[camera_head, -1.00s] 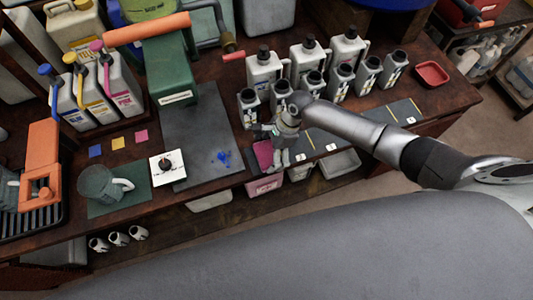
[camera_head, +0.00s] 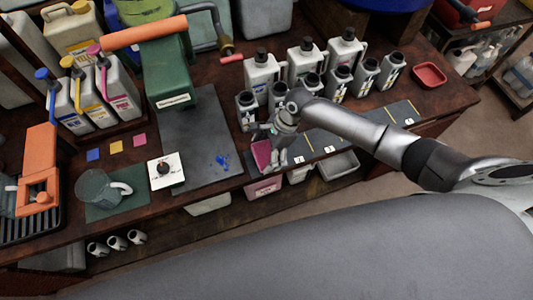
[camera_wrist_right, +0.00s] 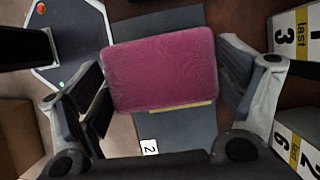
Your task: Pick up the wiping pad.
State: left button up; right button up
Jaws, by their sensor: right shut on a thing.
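The wiping pad (camera_head: 261,152) is a flat magenta block at the front edge of the bench, by the row of small bottles. My right gripper (camera_head: 276,150) is shut on it, partly covering it in the head view. In the right wrist view, the pad (camera_wrist_right: 160,68) lies between the two fingers (camera_wrist_right: 165,95), over a dark strip. Its gap to the bench is hard to judge. My left gripper is not in view.
White bottles with black caps (camera_head: 262,75) stand close behind the right gripper. A dark grey mat (camera_head: 200,125) with a blue spill (camera_head: 222,160) is to the left. A glass mug (camera_head: 98,187) stands farther left. A red tray (camera_head: 429,75) is at the right.

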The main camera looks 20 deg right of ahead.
jog(key=s+r, duration=0.1)
jog(key=r, duration=0.1)
jog(key=s+r, duration=0.3)
jog(key=r, duration=0.1)
jog(key=shift+s+d+r, duration=0.1)
jog(key=shift+s+r, duration=0.05)
jog(key=shift+r, duration=0.05)
jog(key=s+r, duration=0.5)
jog(key=s, duration=0.4)
jog(key=shift+s+d, duration=0.15)
jog(key=shift+s, duration=0.25)
